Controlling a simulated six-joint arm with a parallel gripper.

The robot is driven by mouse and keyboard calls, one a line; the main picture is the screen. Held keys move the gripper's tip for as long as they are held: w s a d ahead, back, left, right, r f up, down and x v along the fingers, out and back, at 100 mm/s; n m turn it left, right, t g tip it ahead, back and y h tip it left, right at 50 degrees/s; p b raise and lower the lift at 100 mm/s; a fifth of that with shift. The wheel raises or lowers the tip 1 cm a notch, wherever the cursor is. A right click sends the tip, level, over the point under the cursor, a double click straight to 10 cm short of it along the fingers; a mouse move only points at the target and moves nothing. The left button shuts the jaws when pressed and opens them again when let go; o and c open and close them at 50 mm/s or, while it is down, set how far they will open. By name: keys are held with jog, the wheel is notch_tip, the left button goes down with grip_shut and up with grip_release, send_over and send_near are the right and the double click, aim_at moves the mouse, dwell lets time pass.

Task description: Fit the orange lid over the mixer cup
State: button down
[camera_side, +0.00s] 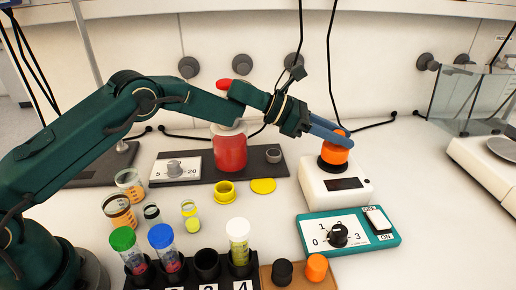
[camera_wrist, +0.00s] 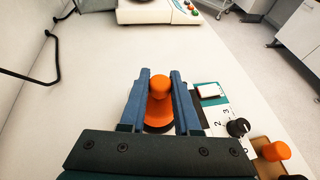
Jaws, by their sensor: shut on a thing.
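The orange lid (camera_side: 335,153) is over a white mixer box (camera_side: 326,188), directly above a dark round part (camera_side: 333,166) on its top. The cup itself is mostly hidden, and I cannot tell whether the lid is seated or just above it. My gripper (camera_side: 343,140) is shut on the orange lid, with its blue fingers on either side of the upper part. In the wrist view the lid's knob (camera_wrist: 160,86) is between the fingertips (camera_wrist: 160,74), with its wider orange skirt below and a dark rim under that. The lid looks upright.
A teal dial panel (camera_side: 349,232) sits in front of the mixer. A wooden block with a black cap (camera_side: 282,270) and an orange cap (camera_side: 316,267) is nearer. A red jar (camera_side: 230,150) stands left, behind a yellow ring (camera_side: 224,192). A tube rack (camera_side: 207,280) is front left.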

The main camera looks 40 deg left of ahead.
jog(key=shift+f, duration=0.15)
jog(key=c, duration=0.5)
grip_release()
jog(key=shift+c, duration=0.2)
jog(key=shift+a, duration=0.1)
